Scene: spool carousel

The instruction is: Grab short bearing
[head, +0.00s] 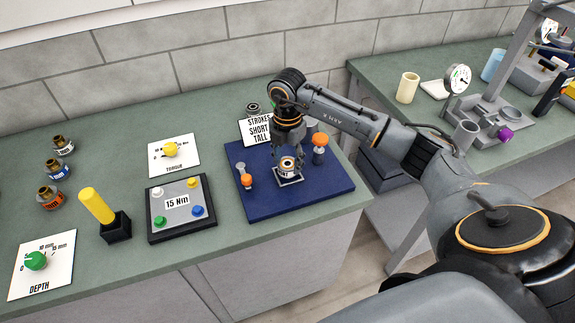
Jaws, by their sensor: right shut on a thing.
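My right gripper (289,163) reaches down over the blue board from the right. It is shut on a small round part with a pale band and a dark top, which I take to be the short bearing (287,166). The fingers partly cover this part. It is at a small light square plate (289,181) on the blue board (265,211); I cannot tell whether it touches the plate. My left gripper is out of view.
Orange-topped posts (319,142) (247,180) flank the plate. Left of the board are a 15 Nm button panel (156,222), a yellow handle in a black holder (116,228) and dial cards. Several banded brass parts (54,168) stand at far left. A second bench (428,117) is at right.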

